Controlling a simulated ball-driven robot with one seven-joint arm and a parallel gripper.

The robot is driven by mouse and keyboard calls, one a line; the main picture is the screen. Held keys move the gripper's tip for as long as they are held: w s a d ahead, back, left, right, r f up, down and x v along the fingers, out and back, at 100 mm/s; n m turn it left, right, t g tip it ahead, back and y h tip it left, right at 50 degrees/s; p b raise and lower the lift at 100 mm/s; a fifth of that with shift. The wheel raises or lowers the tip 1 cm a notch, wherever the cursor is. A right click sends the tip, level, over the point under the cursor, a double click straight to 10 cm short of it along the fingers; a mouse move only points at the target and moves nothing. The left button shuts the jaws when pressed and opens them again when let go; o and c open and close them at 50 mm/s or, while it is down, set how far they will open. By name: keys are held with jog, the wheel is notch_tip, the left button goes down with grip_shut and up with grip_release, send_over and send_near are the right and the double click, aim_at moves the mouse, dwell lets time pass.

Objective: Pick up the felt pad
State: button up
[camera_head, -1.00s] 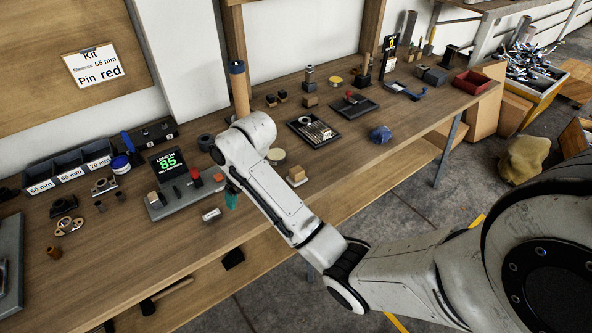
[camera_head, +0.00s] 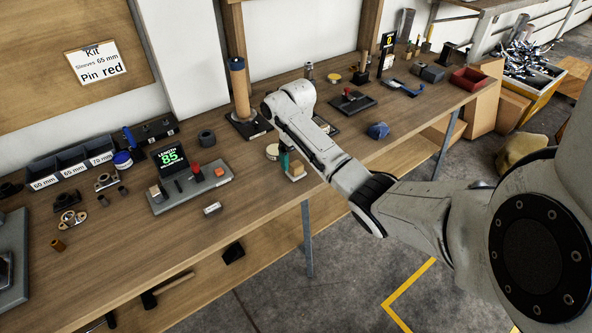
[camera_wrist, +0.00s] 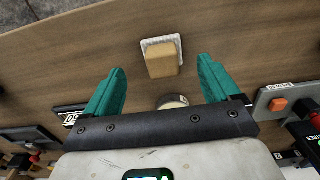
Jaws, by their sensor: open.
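The felt pad appears to be the pale grey-white square (camera_wrist: 149,45) with a tan wooden block (camera_wrist: 163,62) on it. It lies on the workbench near the front edge, and in the head view the pad (camera_head: 291,178) shows just beside my teal fingers. My gripper (camera_wrist: 163,66) is open and empty, seen from above in the wrist view. The block and pad appear between and slightly beyond the two fingertips. In the head view my gripper (camera_head: 284,161) hangs over the bench, partly hidden by my arm. I cannot tell its exact height above the pad.
A round pale-topped tin (camera_head: 272,151) stands close behind the block; it also shows between my fingers in the wrist view (camera_wrist: 172,101). The length gauge (camera_head: 190,188) with a red knob is to the left. A blue lump (camera_head: 379,131) lies to the right.

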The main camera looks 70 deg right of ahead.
aim_at(296, 164)
jog(key=f, duration=0.5)
jog(key=shift+w, duration=0.25)
jog(key=shift+c, duration=0.3)
jog(key=shift+r, duration=0.1)
jog(key=c, duration=1.1)
